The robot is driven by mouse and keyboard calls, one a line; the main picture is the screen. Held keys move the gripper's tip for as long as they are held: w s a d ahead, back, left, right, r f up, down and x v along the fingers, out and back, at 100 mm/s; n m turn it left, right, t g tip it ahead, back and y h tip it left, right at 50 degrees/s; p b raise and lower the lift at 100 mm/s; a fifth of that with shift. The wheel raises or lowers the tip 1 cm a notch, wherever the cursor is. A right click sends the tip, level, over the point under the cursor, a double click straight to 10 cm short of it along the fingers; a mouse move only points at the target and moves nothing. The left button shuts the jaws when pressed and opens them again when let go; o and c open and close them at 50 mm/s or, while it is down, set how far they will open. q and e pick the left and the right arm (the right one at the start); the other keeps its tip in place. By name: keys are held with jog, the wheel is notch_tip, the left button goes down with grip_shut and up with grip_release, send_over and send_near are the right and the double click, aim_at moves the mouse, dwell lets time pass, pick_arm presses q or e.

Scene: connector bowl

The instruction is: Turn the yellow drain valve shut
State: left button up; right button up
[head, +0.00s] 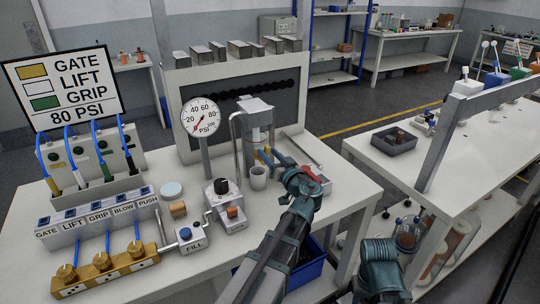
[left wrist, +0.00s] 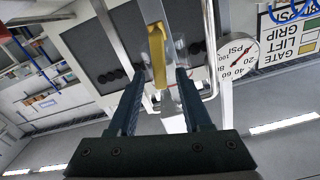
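The yellow drain valve handle (left wrist: 157,45) shows in the left wrist view, upright in the picture and just beyond the fingertips. In the head view a small yellow part (head: 268,157) shows low on the clear bowl unit (head: 257,122). My left gripper (head: 272,158) reaches to the front of that unit; its two fingers also show in the left wrist view (left wrist: 160,82). They stand apart, one to each side of the handle's line, with a gap between each finger and the handle. My right arm's end (head: 380,268) is low in the head view; its fingers are hidden.
A grey cup (head: 258,177) stands close left of my left gripper. A pressure gauge (head: 201,117) is on a post to the left. A red-and-white item (head: 318,180) lies right of the gripper. A second white table (head: 435,150) stands at right.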

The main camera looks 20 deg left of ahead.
pick_arm(q)
grip_shut()
jog(key=shift+w+d+f+m+b, duration=0.4)
jog(key=shift+f+m+b, duration=0.35)
jog(key=shift+m, duration=1.75)
jog(key=shift+w+d+f+m+b, duration=0.4)
jog(key=shift+f+m+b, duration=0.3)
jog(key=shift+m, duration=1.8)
jog(key=shift+w+d+f+m+b, duration=0.25)
jog(key=shift+w+f+m+b, duration=0.4)
jog(key=shift+m, duration=1.85)
jog(key=shift+s+f, duration=0.15)
jog(key=shift+o, duration=0.4)
grip_release()
